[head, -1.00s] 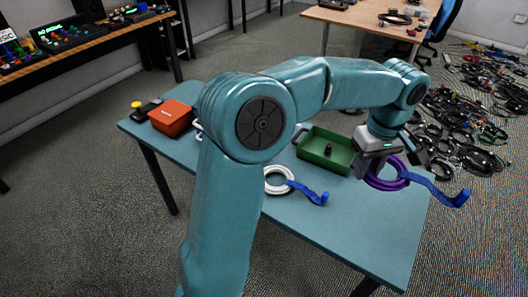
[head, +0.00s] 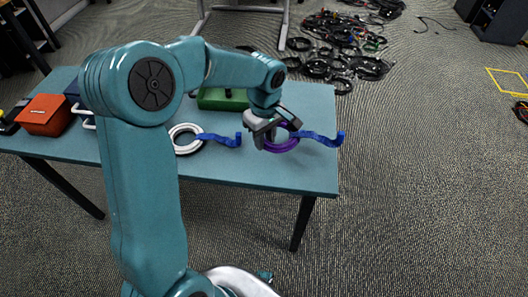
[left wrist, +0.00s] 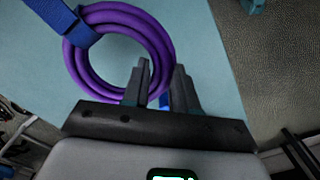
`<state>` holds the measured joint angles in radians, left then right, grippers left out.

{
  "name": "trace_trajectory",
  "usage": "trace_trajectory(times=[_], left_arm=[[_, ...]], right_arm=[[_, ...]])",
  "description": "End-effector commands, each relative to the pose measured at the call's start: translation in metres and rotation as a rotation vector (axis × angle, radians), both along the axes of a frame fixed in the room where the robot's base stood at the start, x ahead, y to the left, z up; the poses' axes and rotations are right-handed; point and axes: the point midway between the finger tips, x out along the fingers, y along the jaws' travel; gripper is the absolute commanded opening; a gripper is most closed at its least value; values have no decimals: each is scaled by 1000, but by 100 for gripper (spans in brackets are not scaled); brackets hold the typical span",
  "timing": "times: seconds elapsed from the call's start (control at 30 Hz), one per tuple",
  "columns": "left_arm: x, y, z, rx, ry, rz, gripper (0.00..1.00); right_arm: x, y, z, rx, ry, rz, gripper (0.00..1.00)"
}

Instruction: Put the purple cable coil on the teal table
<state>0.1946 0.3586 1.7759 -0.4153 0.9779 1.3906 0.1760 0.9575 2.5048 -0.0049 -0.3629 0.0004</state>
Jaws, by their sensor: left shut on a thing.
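The purple cable coil (head: 284,147) is at the right part of the teal table (head: 235,173) in the head view. Its blue strap (head: 322,138) reaches to the right, past the table's right edge in the picture. My left gripper (head: 268,142) is shut on the coil's ring. In the left wrist view the fingers (left wrist: 160,88) close on the lower right of the purple coil (left wrist: 84,70), with the teal surface behind it. I cannot tell whether the coil touches the table or hangs just above it. My right gripper is not in view.
A white coil (head: 187,151) with a blue strap lies on the table left of the purple one. A red box (head: 46,115) is at the left. Many cables (head: 335,65) lie on the floor behind.

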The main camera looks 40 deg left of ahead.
Motion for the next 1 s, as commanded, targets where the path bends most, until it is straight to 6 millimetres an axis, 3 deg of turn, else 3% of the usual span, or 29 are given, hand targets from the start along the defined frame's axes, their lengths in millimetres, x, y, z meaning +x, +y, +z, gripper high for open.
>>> trace_trajectory(times=[0.4, 0.8, 0.83, 0.9, 1.0], left_arm=[[0, -1, -55, 0, 0, 1, 0], [1, -1, -62, 1, -2, 0, 0], [1, -1, -62, 1, -1, -1, 31], [1, -1, -61, 0, -1, -1, 53], [1, -1, -61, 0, -1, -1, 53]], right_arm=[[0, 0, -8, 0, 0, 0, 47], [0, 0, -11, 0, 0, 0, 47], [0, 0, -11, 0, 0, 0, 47], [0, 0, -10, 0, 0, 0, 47], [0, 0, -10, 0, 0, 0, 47]])
